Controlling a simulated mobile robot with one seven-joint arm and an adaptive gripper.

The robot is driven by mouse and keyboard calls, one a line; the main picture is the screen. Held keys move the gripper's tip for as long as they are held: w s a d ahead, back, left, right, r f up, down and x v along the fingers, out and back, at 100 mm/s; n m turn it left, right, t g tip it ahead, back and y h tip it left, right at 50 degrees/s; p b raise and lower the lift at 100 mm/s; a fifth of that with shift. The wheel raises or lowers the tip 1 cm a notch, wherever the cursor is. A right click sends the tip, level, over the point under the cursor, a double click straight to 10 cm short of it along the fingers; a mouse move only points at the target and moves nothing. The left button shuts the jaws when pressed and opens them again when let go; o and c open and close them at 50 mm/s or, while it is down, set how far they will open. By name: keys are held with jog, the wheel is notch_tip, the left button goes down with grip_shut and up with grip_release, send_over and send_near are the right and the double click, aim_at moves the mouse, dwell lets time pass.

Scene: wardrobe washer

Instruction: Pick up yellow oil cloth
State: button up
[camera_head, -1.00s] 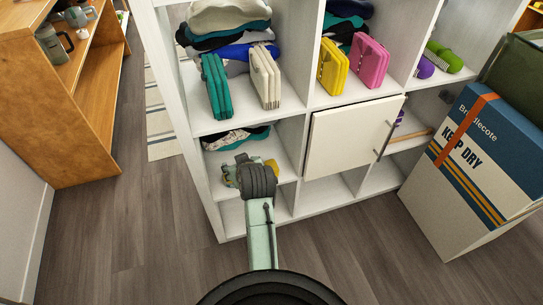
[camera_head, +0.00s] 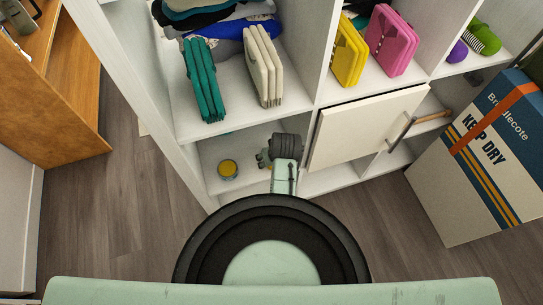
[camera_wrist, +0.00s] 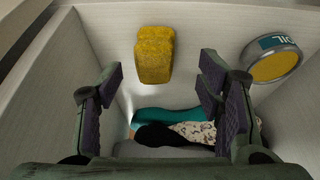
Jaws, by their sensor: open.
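A yellow, rough-textured folded cloth (camera_wrist: 155,55) lies on the white shelf floor in the wrist view, in the upper middle. My gripper (camera_wrist: 160,82) is open and empty, with its dark padded fingers on either side of the picture and the cloth lying between and beyond the fingertips, apparently untouched. A round tin (camera_wrist: 272,60) with a yellow top and letters reading OIL is to the right of the cloth. The tin also shows in the head view (camera_head: 228,169), left of my arm. In the head view my arm hides the cloth and most of my gripper.
Folded teal, black and patterned clothes (camera_wrist: 175,132) lie in the same compartment. White side walls enclose it. A white cabinet door (camera_head: 368,126) with a bar handle is just right of my arm. A large box (camera_head: 485,150) stands farther right. Teal folded items (camera_head: 205,80) sit above.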

jog(key=w+f, duration=0.1)
jog(key=f, duration=0.1)
jog(key=w+f, duration=0.2)
jog(key=shift+a+p, duration=0.2)
jog(key=shift+p, duration=0.15)
jog(key=shift+w+a+f, duration=0.1)
jog(key=shift+w+f, duration=0.1)
jog(key=shift+f, duration=0.35)
jog(key=shift+c, duration=0.5)
jog(key=c, duration=1)
jog(key=shift+r, duration=0.15)
jog(key=shift+c, duration=0.2)
